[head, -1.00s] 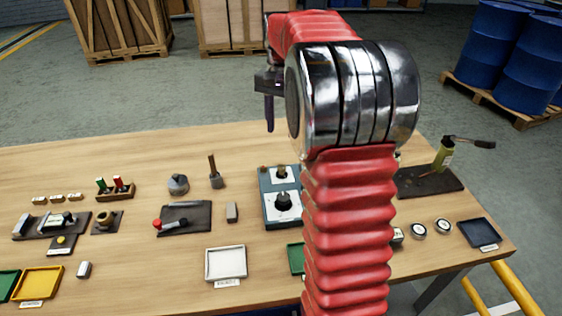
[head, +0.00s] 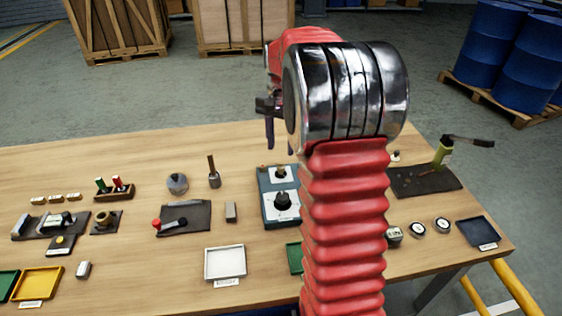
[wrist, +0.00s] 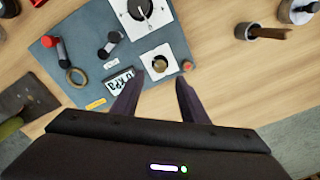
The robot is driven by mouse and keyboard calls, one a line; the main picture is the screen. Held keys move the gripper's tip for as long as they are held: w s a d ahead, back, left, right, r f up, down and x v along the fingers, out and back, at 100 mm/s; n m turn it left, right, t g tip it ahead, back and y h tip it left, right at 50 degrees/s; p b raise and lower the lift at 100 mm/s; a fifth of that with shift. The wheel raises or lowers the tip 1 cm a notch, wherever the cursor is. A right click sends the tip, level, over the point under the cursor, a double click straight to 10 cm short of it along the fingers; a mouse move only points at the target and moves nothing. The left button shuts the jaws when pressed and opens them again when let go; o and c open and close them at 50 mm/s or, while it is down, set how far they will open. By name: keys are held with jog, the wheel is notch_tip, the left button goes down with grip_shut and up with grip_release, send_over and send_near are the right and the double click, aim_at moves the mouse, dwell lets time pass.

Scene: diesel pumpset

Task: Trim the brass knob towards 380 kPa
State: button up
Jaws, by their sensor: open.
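The brass knob (wrist: 160,64) sits on a white square plate on a blue-grey panel (wrist: 82,62). It also shows small at the top of the panel in the head view (head: 280,172). My gripper (wrist: 157,82) is open and empty, its two dark fingers apart and pointing towards the knob's plate. From the head view my gripper (head: 270,145) is above the table, beyond the panel. A small display (wrist: 119,87) on the panel shows kPa lettering, but its number is not clear.
A white tray (head: 225,277) lies nearer me.

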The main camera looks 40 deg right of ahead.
aim_at(281, 166)
notch_tip(281, 166, down, 7)
jog(key=shift+f, duration=0.1)
dwell(0.3)
jog(key=shift+c, duration=0.4)
grip_shut()
